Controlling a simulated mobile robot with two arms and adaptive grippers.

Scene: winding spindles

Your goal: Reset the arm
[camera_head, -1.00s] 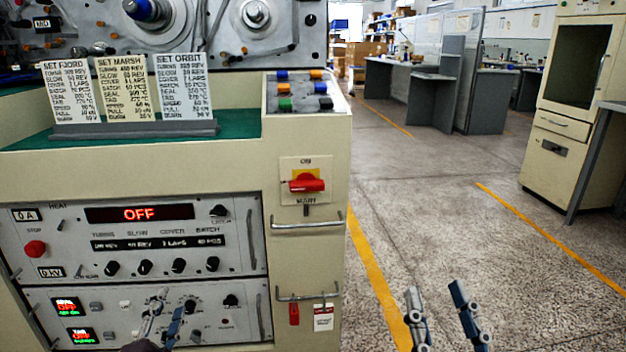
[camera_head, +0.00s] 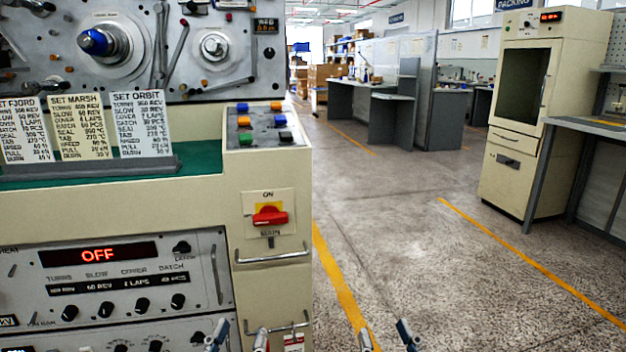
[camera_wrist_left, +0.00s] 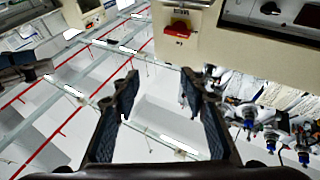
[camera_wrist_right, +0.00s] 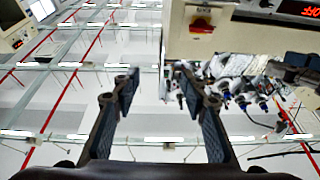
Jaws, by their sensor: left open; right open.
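My left gripper (camera_head: 238,338) shows only its fingertips at the bottom edge of the head view, in front of the machine's lower panel. It is open and empty, with its two fingers well apart in the left wrist view (camera_wrist_left: 158,92). My right gripper (camera_head: 386,338) shows its fingertips at the bottom edge, over the floor to the right of the machine. It is also open and empty in the right wrist view (camera_wrist_right: 156,88). Both arms are mostly hidden below the head view.
The winding machine (camera_head: 120,215) fills the left side, with a red main switch (camera_head: 270,215), handles (camera_head: 272,256) and a display reading OFF (camera_head: 98,255). Three set cards (camera_head: 80,128) stand on its shelf. A cream cabinet (camera_head: 510,165) stands at right. The floor (camera_head: 400,230) between is clear.

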